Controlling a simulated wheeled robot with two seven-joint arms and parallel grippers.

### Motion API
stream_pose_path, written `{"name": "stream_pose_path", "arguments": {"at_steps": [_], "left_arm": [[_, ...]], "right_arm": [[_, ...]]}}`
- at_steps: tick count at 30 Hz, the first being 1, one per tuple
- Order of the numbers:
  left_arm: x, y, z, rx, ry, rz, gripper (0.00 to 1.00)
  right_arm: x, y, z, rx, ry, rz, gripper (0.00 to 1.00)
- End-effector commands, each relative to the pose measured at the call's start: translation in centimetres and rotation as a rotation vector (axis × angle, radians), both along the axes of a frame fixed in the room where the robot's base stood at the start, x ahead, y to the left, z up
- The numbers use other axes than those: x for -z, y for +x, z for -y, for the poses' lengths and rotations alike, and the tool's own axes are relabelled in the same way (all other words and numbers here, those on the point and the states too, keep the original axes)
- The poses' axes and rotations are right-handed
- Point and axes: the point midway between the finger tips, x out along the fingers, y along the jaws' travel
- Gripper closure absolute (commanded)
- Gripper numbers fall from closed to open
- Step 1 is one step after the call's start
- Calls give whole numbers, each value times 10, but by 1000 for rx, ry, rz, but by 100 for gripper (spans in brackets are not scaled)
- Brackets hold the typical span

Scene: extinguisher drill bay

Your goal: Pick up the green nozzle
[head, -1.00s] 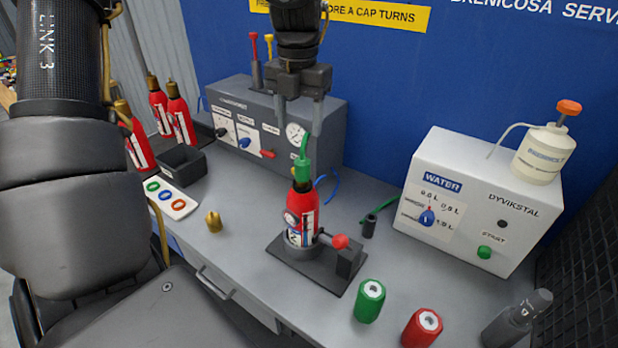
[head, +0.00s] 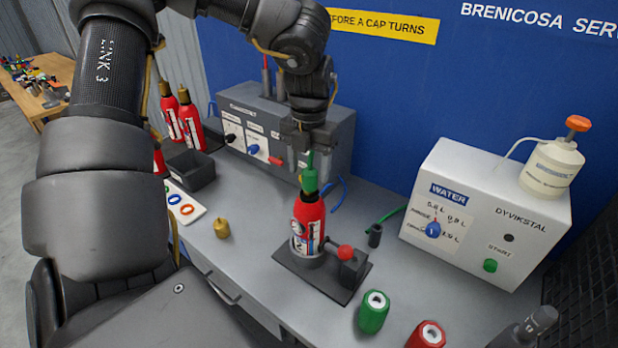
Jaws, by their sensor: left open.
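The green nozzle (head: 309,181) sits upright on top of a red extinguisher (head: 308,222), which stands in a black holder plate (head: 312,277) on the bench. My left gripper (head: 306,160) points down just above the nozzle, with its fingers apart around the level of the nozzle's thin upper tip. The gripper is open and holds nothing. I cannot tell whether a finger touches the tip.
A red-knobbed clamp (head: 345,253) sits beside the extinguisher. A green cap (head: 373,312) and a red cap (head: 427,335) stand at front right. A brass piece (head: 221,227) is at left. A grey panel box (head: 240,125) stands behind, and a white water box (head: 480,215) at right.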

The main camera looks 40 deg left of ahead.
Motion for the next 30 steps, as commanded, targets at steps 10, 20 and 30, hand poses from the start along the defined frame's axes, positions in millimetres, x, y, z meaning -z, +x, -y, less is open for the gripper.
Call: {"name": "stream_pose_path", "arguments": {"at_steps": [10, 20, 30], "left_arm": [[30, 0, 1, -1, 0, 0, 43], [30, 0, 2, 0, 0, 1, 65], [30, 0, 1, 0, 0, 1, 94]], "right_arm": [[-15, -1, 0, 0, 0, -1, 43], [-15, -1, 0, 0, 0, -1, 43], [-15, 0, 2, -1, -2, -1, 43]]}}
